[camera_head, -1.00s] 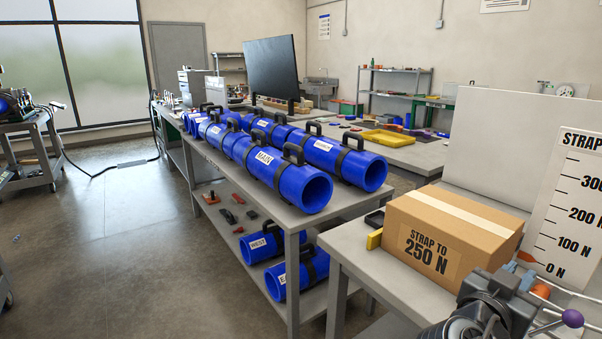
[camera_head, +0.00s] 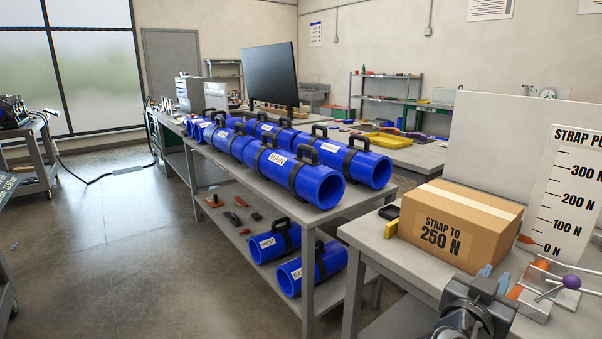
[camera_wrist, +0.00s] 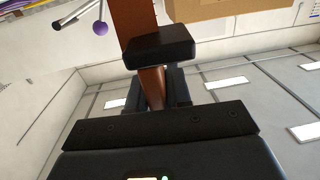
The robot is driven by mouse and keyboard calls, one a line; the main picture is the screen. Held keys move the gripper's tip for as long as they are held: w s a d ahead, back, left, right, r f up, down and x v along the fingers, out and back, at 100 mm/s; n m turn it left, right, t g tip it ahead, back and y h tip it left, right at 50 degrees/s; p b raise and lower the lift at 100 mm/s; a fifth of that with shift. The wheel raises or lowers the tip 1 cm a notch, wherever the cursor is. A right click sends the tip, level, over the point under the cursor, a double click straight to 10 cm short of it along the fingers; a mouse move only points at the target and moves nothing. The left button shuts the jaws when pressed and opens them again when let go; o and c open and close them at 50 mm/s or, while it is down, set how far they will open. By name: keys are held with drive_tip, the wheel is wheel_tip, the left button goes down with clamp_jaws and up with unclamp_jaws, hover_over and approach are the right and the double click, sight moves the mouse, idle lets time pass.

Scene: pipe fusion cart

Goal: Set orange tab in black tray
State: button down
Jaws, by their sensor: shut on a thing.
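My gripper (camera_head: 490,285) is at the lower right of the head view, in front of the cardboard box. The wrist view shows its black fingers (camera_wrist: 160,48) closed around an orange-brown piece, which I take to be the orange tab (camera_wrist: 133,18). The tab sticks out past the fingers; its middle is hidden by them. In the head view, orange also shows (camera_head: 537,303) just right of the gripper. A small black open-looking item, probably the black tray (camera_head: 389,212), lies on the bench behind the box's left corner, apart from the gripper.
The cardboard box (camera_head: 460,225) marked 250 N stands between gripper and tray. A yellow block (camera_head: 391,229) sits beside it. A purple-knobbed lever (camera_head: 571,282) is right of the gripper, near a scale board (camera_head: 570,190). Blue pipes (camera_head: 318,183) fill the left table.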

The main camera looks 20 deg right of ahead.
drive_tip(key=w+a+f+n+t+y, duration=0.5)
drive_tip(key=a+f+t, duration=0.2)
drive_tip(key=a+f+n+t+y, duration=0.1)
drive_tip(key=a+f+n+y, duration=0.3)
drive_tip(key=a, duration=0.3)
drive_tip(key=s+a+f+n+t+y, duration=0.1)
drive_tip(key=a+f+n+t+y, duration=0.1)
drive_tip(key=a+f+n+y, duration=0.2)
drive_tip(key=shift+s+a+f+t+y, duration=0.3)
drive_tip(key=shift+a+f+y, duration=0.45)
drive_tip(key=shift+a+y, duration=1.25)
drive_tip(key=shift+a+h, duration=0.2)
drive_tip(key=shift+h, duration=0.1)
